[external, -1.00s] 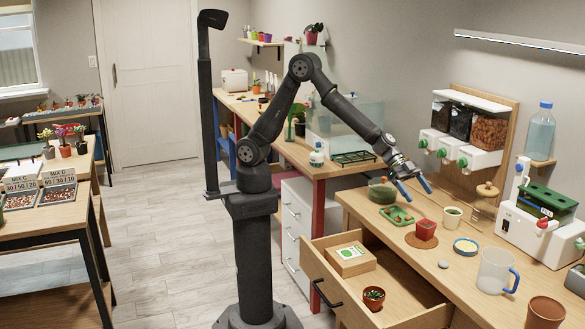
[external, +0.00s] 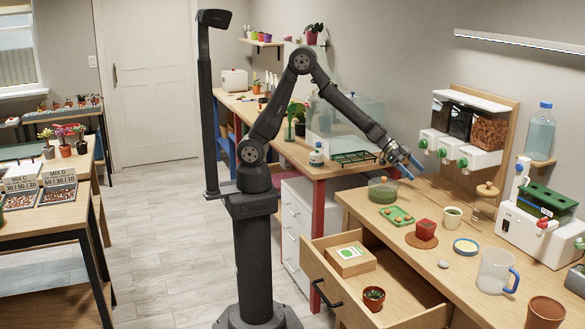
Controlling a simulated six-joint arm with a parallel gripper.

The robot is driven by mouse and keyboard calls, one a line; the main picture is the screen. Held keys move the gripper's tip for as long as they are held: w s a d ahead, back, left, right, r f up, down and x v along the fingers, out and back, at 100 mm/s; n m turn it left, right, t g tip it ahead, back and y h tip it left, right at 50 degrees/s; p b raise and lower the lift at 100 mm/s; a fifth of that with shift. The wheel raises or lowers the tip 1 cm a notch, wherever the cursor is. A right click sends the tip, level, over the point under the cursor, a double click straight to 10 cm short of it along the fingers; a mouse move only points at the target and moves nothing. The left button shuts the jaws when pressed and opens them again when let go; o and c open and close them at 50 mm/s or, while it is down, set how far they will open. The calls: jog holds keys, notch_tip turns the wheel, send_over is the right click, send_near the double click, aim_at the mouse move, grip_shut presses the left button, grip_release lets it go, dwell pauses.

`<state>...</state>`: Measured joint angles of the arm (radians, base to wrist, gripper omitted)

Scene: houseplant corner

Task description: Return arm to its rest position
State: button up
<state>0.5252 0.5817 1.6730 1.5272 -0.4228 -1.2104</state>
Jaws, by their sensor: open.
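My gripper (external: 411,169) is open and empty. Its blue-tipped fingers hang in the air above the back of the right wooden bench (external: 352,204), over the area of a round glass jar with green contents (external: 383,190). The fingers are apart from the jar and from the green tray (external: 397,216) in front of it. My arm reaches from its column over to the right, bent at the elbow.
An open drawer (external: 398,300) juts from the bench, holding a box (external: 350,259) and a small potted plant (external: 374,298). A red pot (external: 425,230), white cup (external: 453,217) and mug (external: 495,271) stand on the bench. Dispensers (external: 458,148) hang on the wall.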

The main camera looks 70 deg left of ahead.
jog(key=w+a+n+t+y, duration=0.1)
jog(key=w+a+n+y, duration=0.1)
jog(key=a, duration=1)
jog(key=w+a+f+n+t+y, duration=0.1)
jog(key=a+n+t, duration=0.1)
jog(key=a, duration=1)
jog(key=w+a+f+n+t+y, duration=0.1)
jog(key=w+a+n+y, duration=0.1)
jog(key=a, duration=1)
jog(key=shift+w+f+n+t+y, duration=0.2)
jog(key=shift+w+n+t+y, duration=0.15)
jog(key=shift+n, duration=0.55)
jog(key=shift+o, duration=0.4)
jog(key=shift+o, duration=1.1)
